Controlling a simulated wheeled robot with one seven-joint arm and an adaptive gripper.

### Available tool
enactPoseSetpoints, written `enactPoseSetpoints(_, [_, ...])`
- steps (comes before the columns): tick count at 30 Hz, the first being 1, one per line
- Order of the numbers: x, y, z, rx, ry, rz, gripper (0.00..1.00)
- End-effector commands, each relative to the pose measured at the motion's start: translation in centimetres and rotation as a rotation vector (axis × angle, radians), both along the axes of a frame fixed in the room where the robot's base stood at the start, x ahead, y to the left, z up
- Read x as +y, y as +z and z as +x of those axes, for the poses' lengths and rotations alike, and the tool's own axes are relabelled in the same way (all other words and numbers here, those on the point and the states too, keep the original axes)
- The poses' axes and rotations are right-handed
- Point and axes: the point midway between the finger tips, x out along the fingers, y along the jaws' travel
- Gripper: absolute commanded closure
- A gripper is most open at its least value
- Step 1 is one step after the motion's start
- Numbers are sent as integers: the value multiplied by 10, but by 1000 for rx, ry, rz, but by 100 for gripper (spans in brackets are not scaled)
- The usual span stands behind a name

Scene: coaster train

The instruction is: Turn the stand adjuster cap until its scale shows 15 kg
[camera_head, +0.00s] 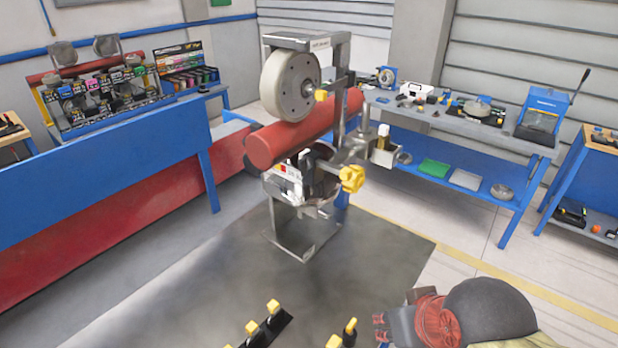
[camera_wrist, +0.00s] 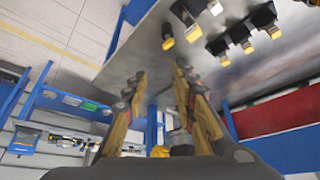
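A metal stand (camera_head: 340,75) with a pale wheel and a thick red cylinder stands ahead in the head view. A yellow lobed knob (camera_head: 351,178) sticks out at its lower right and may be the adjuster cap; I cannot be sure. A smaller yellow knob (camera_head: 321,95) sits beside the wheel. No scale or 15 kg mark is legible. My gripper (camera_wrist: 158,74) is open and empty in the wrist view, with a clear gap between its fingers. It is apart from the stand. In the head view my arm's end shows at the bottom right, fingers not clear.
Several yellow-tipped levers (camera_head: 273,307) stand near the bottom edge of the head view. A blue-legged workbench (camera_head: 460,127) with tools is at the right rear, and a blue-and-red barrier (camera_head: 100,170) at the left.

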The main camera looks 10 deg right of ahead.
Motion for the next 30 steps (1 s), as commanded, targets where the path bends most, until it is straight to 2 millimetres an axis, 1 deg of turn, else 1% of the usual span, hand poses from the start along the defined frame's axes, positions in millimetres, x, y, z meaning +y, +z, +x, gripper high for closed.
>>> enactPoseSetpoints(19, [0,0,0,0,0,0,73])
enactPoseSetpoints(23, [-2,4,0,0,-8,0,66])
enactPoseSetpoints(26, [-10,10,2,24,-39,1,60])
enactPoseSetpoints(30, [-31,-1,6,153,-113,9,52])
